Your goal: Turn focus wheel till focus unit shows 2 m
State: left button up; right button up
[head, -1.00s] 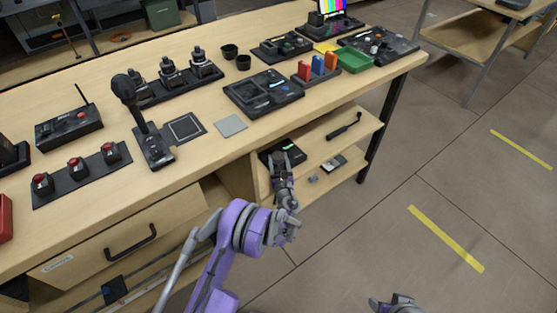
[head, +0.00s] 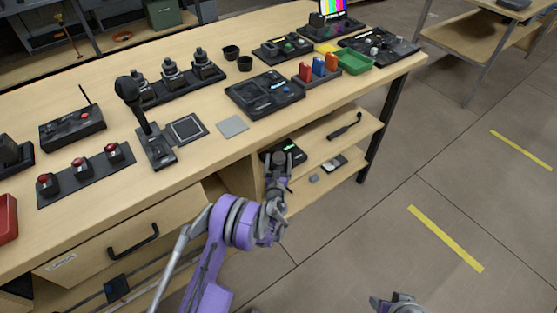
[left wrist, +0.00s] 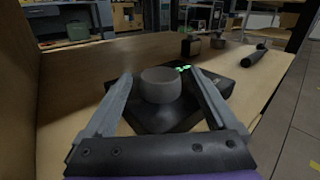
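The focus unit (head: 294,147) is a dark box with a green display on the shelf under the worktop. In the left wrist view, its round grey focus wheel (left wrist: 161,86) stands on top of the dark body (left wrist: 150,122), with part of the green display (left wrist: 184,68) behind it. The display reading is too small to make out. My left gripper (head: 277,160) is at the focus unit. In the left wrist view its fingers (left wrist: 160,74) are open, one on each side of the wheel, with gaps showing. My right gripper (head: 398,302) is only partly in view at the bottom edge, empty-looking and away from the shelf.
The worktop (head: 200,165) is above the shelf, with a drawer cabinet (head: 130,240) to the left. On the shelf (head: 340,136), a black handle-like object (head: 345,127) and a small dark box (head: 333,163) lie right of the unit. Open floor is on the right.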

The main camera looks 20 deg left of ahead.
pick_arm(q)
jog(key=shift+s, duration=0.1)
jog(key=v, duration=1)
jog(key=shift+s+d, duration=0.1)
jog(key=shift+s, duration=0.2)
